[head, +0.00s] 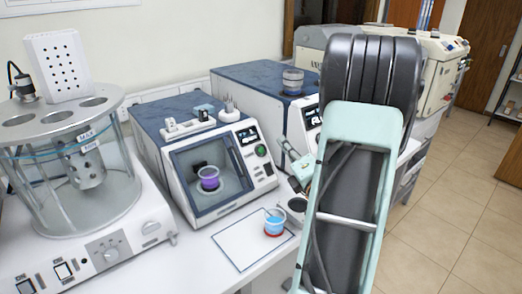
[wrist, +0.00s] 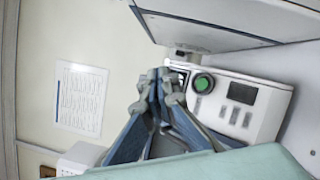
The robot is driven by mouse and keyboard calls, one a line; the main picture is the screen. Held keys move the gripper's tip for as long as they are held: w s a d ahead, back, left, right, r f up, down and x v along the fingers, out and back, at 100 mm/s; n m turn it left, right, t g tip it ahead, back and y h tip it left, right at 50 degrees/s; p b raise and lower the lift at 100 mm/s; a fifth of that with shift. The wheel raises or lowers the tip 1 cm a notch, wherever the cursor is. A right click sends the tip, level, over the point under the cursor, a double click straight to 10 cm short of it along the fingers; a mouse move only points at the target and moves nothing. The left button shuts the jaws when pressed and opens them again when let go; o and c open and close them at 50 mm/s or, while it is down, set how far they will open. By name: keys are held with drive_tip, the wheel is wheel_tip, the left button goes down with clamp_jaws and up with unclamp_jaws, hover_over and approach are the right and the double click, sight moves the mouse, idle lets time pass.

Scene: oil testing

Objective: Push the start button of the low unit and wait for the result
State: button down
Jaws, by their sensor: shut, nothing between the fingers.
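The low unit (head: 205,155) with a blue marbled top stands on the bench in the head view. Its window shows a purple cup (head: 209,178) inside. Its right-hand panel has a screen (head: 247,136) and a small green button (head: 261,151). In the wrist view a round green button (wrist: 203,83) sits on a white panel (wrist: 262,110) with dark squares; I cannot tell for sure which unit this is. My gripper (wrist: 165,78) is shut and empty, its tips left of that button. Any contact cannot be told. In the head view my arm partly hides it.
A glass apparatus (head: 75,150) on a white base stands at the left. A second, taller blue-topped unit (head: 255,75) is behind. A cup with blue and red (head: 274,222) stands on a white sheet (head: 245,247) in front. Floor (head: 455,190) is clear at right.

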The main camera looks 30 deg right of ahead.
sight(262, 145)
drive_tip(key=shift+w+f, duration=0.1)
drive_tip(key=w+f+b, duration=0.1)
drive_tip(key=w+f, duration=0.3)
drive_tip(key=w, duration=0.1)
drive_tip(key=shift+w+a+f+b, duration=0.2)
drive_tip(key=shift+w+f+b, duration=0.1)
drive_tip(key=shift+f+b, duration=0.1)
drive_tip(key=shift+w+f+b, duration=0.2)
drive_tip(key=shift+w+b, duration=0.4)
drive_tip(key=shift+w+a+f+b, duration=0.1)
drive_tip(key=shift+w+f+b, duration=0.5)
drive_tip(key=shift+b, duration=1)
idle(1.3)
drive_tip(key=shift+r, duration=0.15)
drive_tip(key=shift+s+r+b, duration=0.3)
drive_tip(key=shift+s+r, duration=0.15)
drive_tip(key=shift+s, duration=0.15)
drive_tip(key=shift+r, duration=0.1)
drive_tip(key=shift+s+d+r, duration=0.1)
drive_tip(key=shift+s+r, duration=0.6)
drive_tip(key=shift+s, duration=0.3)
drive_tip(key=shift+s+d+r, duration=0.1)
drive_tip(key=shift+s+r, duration=0.6)
drive_tip(key=shift+s, duration=0.3)
